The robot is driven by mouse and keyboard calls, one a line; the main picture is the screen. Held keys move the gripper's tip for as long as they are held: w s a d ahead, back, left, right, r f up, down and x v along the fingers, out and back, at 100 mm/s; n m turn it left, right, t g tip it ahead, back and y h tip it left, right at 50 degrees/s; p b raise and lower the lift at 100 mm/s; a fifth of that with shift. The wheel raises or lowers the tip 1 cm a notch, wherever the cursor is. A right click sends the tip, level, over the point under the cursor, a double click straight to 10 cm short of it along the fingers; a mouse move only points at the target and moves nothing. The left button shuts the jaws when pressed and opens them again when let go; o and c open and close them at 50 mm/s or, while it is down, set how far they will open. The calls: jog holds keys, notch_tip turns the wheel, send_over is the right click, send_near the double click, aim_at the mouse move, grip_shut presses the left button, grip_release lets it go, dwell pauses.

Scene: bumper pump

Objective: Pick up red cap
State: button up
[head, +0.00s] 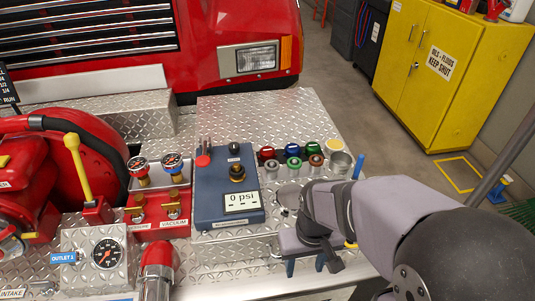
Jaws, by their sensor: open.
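A red cap (267,154) sits at the left end of a short back row on the diamond-plate deck, right of the blue gauge box. A blue cap (291,149) and a green cap (313,148) stand to its right in the same row. My gripper (307,266) is open, low in the head view near the deck's front edge. It is well in front of the red cap and apart from it. Nothing shows between its fingers. My wrist and arm hide part of the deck to the right.
In front of the caps stand small fittings with green (294,163) and reddish-brown (316,160) rings and a metal cup (340,160). The plate behind the caps (265,115) is clear.

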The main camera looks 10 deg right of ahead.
aim_at(267, 149)
jog(key=w+r+n, duration=0.1)
jog(key=w, duration=0.6)
jog(key=w+r+t, duration=0.1)
jog(key=w+r, duration=0.1)
jog(key=w, duration=0.6)
jog(key=w+r+n+y+p, duration=0.1)
jog(key=w, duration=0.7)
jog(key=shift+a+r+n+t, duration=0.25)
jog(key=shift+r+n+t, duration=0.05)
jog(key=shift+r, duration=0.05)
jog(key=w+n, duration=0.1)
jog(key=w, duration=0.5)
jog(key=w+n+t+y, duration=0.1)
jog(key=w, duration=0.5)
jog(key=w+n+t+p, duration=0.1)
jog(key=w+n, duration=0.1)
jog(key=w, duration=0.5)
jog(key=shift+d, duration=0.2)
jog(key=shift+y, duration=0.3)
jog(key=shift+p+x, duration=2.1)
jog(key=shift+x, duration=1.6)
jog(key=shift+d, duration=0.1)
jog(key=c, duration=0.8)
jog(key=shift+r, duration=0.15)
